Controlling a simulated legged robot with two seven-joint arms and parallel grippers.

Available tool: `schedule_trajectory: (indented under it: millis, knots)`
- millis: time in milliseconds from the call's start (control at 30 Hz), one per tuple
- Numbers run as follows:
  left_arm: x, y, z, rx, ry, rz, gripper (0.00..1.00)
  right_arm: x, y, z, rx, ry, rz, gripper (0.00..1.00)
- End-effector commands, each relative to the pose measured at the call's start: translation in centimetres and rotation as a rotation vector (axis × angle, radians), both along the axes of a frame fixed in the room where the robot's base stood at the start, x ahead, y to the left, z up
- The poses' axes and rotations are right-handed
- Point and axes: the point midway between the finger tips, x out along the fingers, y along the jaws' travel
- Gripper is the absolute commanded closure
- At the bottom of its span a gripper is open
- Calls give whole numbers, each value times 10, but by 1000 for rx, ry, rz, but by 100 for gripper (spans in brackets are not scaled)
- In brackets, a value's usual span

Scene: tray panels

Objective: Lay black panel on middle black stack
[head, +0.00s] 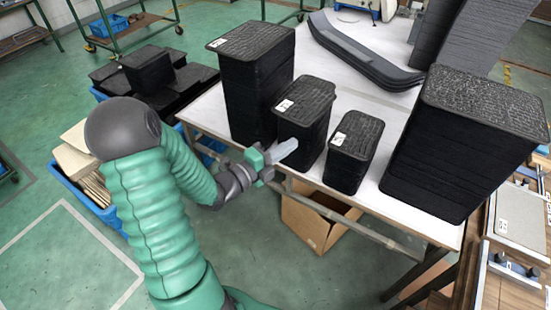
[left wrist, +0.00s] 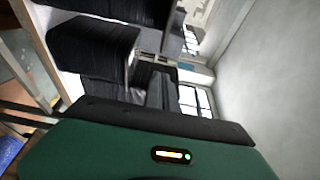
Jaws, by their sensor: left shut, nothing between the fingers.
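The middle black stack (head: 302,123) stands on the white table between a taller black stack (head: 257,95) on its left and a shorter one (head: 350,155) on its right. Each of these three has a white tag on top. No loose black panel can be told apart from the stacks. My left gripper (head: 288,150) is shut and empty, in front of the middle stack's near side and below its top. I cannot tell if it touches the stack. The left wrist view shows dark stacks (left wrist: 95,48), tilted, past my green gripper body. My right gripper is not in view.
A big black stack (head: 455,150) stands at the table's right. Curved dark panels (head: 360,55) lie behind. Black pieces (head: 148,70) fill a blue crate at the left. A cardboard box (head: 318,220) is under the white table (head: 205,115). Green floor is open at lower left.

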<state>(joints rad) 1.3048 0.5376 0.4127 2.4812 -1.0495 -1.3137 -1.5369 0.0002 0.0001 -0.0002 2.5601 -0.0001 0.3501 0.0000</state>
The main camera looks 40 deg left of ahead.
Motion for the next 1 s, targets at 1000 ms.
schedule_trajectory:
  millis: [1000]
  knots:
    - [86, 47, -5, 7, -1, -1, 100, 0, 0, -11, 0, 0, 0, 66]
